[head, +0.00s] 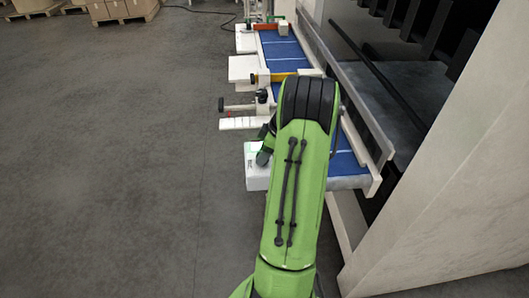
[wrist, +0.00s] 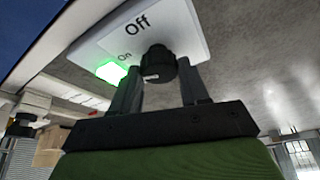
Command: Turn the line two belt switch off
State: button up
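The belt switch is a black rotary knob (wrist: 158,65) on a pale panel (wrist: 185,22) marked "Off" and "On" in the wrist view. A small white mark shows on the knob's near side. A green lamp (wrist: 111,73) glows beside the word "On". My gripper (wrist: 160,76) has one finger on each side of the knob, and both fingers appear to touch it. In the head view, a white box (head: 256,172) stands at the conveyor's near left side, partly behind my green arm. My fingers and the knob are hidden there.
The blue conveyor belt (head: 283,52) runs away from me, with white plates and brackets on its left. A metal rail and a large pale machine wall (head: 450,170) close off the right. Grey floor (head: 120,160) is open on the left. Pallets with cartons (head: 122,10) stand far back.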

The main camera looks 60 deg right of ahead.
jog(key=shift+c, duration=1.4)
jog(key=m+h+b, duration=0.1)
jog(key=m+b, duration=0.1)
jog(key=m, duration=0.1)
jog(key=shift+a+f+b, duration=0.1)
jog(key=shift+b, duration=0.25)
jog(key=m+h+b, duration=0.1)
jog(key=m+b, duration=0.1)
jog(key=m, duration=0.1)
jog(key=shift+a+m+h, duration=0.1)
jog(key=shift+m+h, duration=0.2)
jog(key=m+h+b, duration=0.1)
jog(key=m, duration=0.2)
jog(key=shift+a+m+b, duration=0.1)
jog(key=shift+m+b, duration=0.2)
jog(key=shift+b, duration=0.05)
jog(key=shift+w+m+g+h+b, duration=0.1)
jog(key=shift+m+g+h+b, duration=0.45)
jog(key=shift+m, duration=1.25)
jog(key=shift+h, duration=0.25)
